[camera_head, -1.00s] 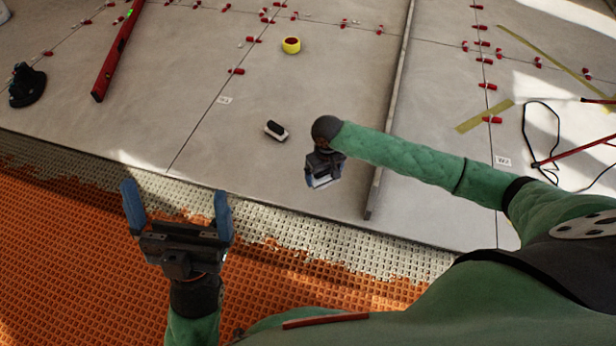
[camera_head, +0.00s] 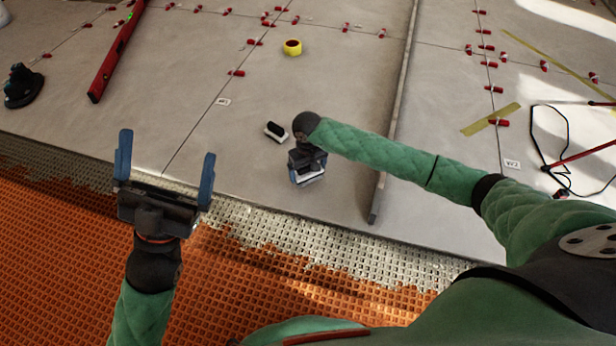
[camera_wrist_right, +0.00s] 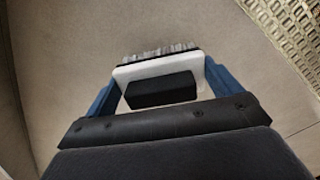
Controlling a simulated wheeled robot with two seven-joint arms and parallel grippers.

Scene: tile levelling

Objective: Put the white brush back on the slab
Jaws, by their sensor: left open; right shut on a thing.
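The white brush (camera_wrist_right: 122,74) is between the blue fingers of my right gripper (camera_wrist_right: 160,82) in the right wrist view. It has a white body, a black block on it and bristles along its far edge. In the head view the right gripper (camera_head: 308,176) is over the grey slab (camera_head: 235,150), shut on the brush, whose white edge (camera_head: 309,171) shows below it. I cannot tell whether the brush touches the slab. My left gripper (camera_head: 167,150) is open and empty near the slab's front edge.
A small black-and-white block (camera_head: 276,132) lies on the slab just left of my right gripper. A long bar (camera_head: 393,130) lies to the right.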

